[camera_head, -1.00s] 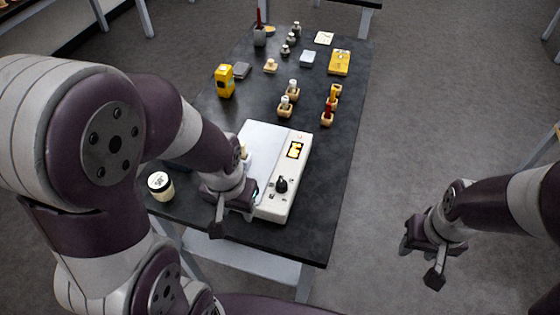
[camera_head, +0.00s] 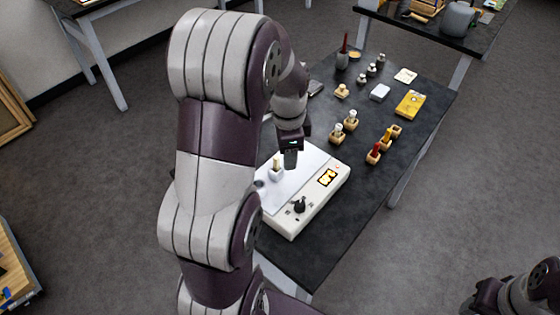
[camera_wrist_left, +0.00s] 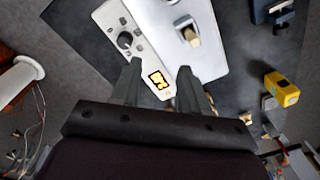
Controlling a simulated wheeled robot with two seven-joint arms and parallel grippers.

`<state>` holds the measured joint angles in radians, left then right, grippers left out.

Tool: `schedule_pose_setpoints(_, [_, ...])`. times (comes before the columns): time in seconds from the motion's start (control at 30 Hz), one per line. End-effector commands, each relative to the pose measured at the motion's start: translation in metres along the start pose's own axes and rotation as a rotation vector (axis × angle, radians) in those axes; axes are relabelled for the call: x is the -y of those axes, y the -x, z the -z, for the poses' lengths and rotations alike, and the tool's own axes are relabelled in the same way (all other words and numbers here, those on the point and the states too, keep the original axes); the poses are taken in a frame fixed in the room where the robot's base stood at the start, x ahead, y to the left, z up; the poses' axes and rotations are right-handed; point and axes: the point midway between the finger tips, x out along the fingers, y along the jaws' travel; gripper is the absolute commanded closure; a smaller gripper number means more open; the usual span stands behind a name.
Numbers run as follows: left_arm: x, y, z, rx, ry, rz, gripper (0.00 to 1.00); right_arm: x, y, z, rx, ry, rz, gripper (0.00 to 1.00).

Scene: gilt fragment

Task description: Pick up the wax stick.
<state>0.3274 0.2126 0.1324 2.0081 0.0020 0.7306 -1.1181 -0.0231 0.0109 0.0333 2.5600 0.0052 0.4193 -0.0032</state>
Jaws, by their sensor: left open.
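I cannot tell for sure which thing is the wax stick. A short tan stick stands in a small white holder (camera_head: 277,172) on the plate of the white device (camera_head: 313,199); the holder also shows in the left wrist view (camera_wrist_left: 189,35). A red stick (camera_head: 374,152) and a yellow one (camera_head: 387,137) stand in small wooden blocks right of the device. My left gripper (camera_head: 291,161) is above the device, beside the tan stick and apart from it. Its two fingers (camera_wrist_left: 158,72) are spread and empty in the left wrist view. My right gripper (camera_head: 482,300) is at the lower right, partly cut off.
The dark table (camera_head: 400,175) also carries white-topped pieces in wooden blocks (camera_head: 344,127), a yellow box (camera_head: 410,104), a white block (camera_head: 380,92) and a dark cup (camera_head: 342,60). A yellow device (camera_wrist_left: 282,91) shows in the left wrist view. My left arm hides the table's left part.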

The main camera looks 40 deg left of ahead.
Motion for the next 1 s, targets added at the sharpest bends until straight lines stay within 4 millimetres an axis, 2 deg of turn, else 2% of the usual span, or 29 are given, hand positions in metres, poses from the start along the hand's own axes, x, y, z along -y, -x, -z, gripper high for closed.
schedule_pose_setpoints(0.03, [0.01, 0.009, -0.003, 0.003, -0.079, -0.003, 0.55, 0.0, 0.007, 0.001, 0.0, 0.0, 0.0, 0.57])
schedule_pose_setpoints(0.2, [0.038, 0.028, -0.013, 0.009, -0.488, -0.031, 0.55, 0.0, 0.015, 0.002, 0.0, 0.0, 0.0, 0.57])
schedule_pose_setpoints(0.3, [0.049, 0.036, -0.017, 0.007, -0.709, -0.047, 0.55, 0.0, 0.017, 0.002, 0.0, 0.0, 0.0, 0.57])
schedule_pose_setpoints(0.4, [0.053, 0.039, -0.019, 0.004, -0.833, -0.058, 0.55, 0.0, 0.017, 0.002, 0.0, 0.0, 0.0, 0.57])
schedule_pose_setpoints(0.47, [0.053, 0.033, -0.02, 0.002, -0.866, -0.063, 0.55, 0.0, 0.014, 0.002, 0.0, 0.0, 0.0, 0.57])
schedule_pose_setpoints(0.57, [0.052, 0.01, -0.02, 0.002, -0.876, -0.065, 0.55, 0.0, 0.005, 0.001, 0.0, 0.0, 0.0, 0.57])
schedule_pose_setpoints(0.6, [0.052, 0.005, -0.021, 0.002, -0.876, -0.067, 0.55, 0.0, 0.011, 0.001, 0.001, 0.0, 0.0, 0.57])
schedule_pose_setpoints(0.73, [0.05, -0.021, -0.021, 0.002, -0.875, -0.066, 0.55, 0.0, 0.015, 0.002, 0.0, 0.0, 0.0, 0.57])
schedule_pose_setpoints(0.87, [0.05, -0.035, -0.021, 0.002, -0.874, -0.063, 0.55, 0.0, 0.018, 0.002, 0.0, 0.0, 0.0, 0.57])
schedule_pose_setpoints(1.0, [0.046, -0.059, -0.019, 0.002, -0.874, -0.066, 0.55, 0.0, 0.029, 0.004, 0.0, 0.0, 0.0, 0.57])
